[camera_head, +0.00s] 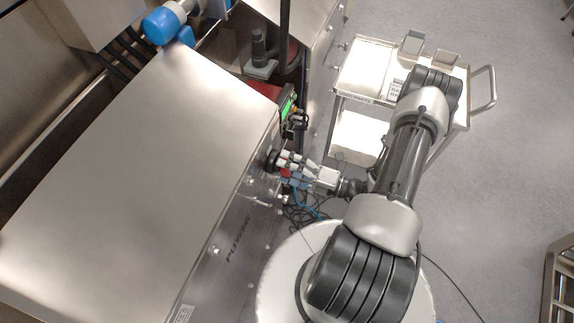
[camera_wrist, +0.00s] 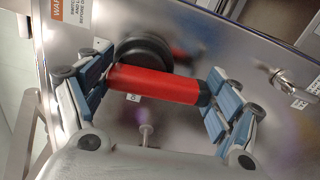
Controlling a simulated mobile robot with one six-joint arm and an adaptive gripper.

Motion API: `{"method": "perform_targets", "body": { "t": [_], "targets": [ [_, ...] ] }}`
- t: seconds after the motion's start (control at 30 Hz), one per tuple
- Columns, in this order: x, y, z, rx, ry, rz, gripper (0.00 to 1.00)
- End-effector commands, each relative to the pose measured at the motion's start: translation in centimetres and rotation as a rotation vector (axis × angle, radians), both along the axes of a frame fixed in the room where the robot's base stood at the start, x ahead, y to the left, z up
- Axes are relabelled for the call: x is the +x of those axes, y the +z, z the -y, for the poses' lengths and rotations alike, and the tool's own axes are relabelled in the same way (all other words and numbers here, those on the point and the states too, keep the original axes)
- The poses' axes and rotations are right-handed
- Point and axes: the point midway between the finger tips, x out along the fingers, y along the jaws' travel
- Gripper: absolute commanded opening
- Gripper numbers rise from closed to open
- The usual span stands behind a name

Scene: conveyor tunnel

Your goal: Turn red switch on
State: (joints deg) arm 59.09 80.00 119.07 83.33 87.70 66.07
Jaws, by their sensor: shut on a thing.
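The red switch (camera_wrist: 158,84) is a red bar handle with a dark end, on a round black base (camera_wrist: 146,50) on a shiny metal panel. In the wrist view the bar lies nearly level, its right end slightly lower. My gripper (camera_wrist: 162,80) is shut on it, with blue-padded fingers at its left and right ends. A small label that looks like "0" (camera_wrist: 133,97) sits just below the bar. In the head view my gripper (camera_head: 281,167) is against the cabinet's side, and only a little red of the switch (camera_head: 286,173) shows between the fingers.
The large metal cabinet (camera_head: 150,150) fills the left. A key-like metal knob (camera_wrist: 290,82) is on the panel to the right, and a warning label (camera_wrist: 73,10) is at upper left. A white cart (camera_head: 362,70) stands behind my arm. Cables lie on the floor below the gripper.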

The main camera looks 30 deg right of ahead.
Motion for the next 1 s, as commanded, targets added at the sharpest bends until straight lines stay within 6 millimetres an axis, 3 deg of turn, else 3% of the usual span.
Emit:
{"method": "perform_targets", "body": {
  "t": [0.77,0.8,1.0],
  "targets": [
    [-0.15,-0.02,-0.20,0.084,0.000,-0.066,0.40],
    [-0.15,-0.02,-0.20,0.084,0.000,-0.066,0.85],
    [-0.14,-0.02,-0.19,0.083,0.000,-0.065,0.98]
  ]
}}
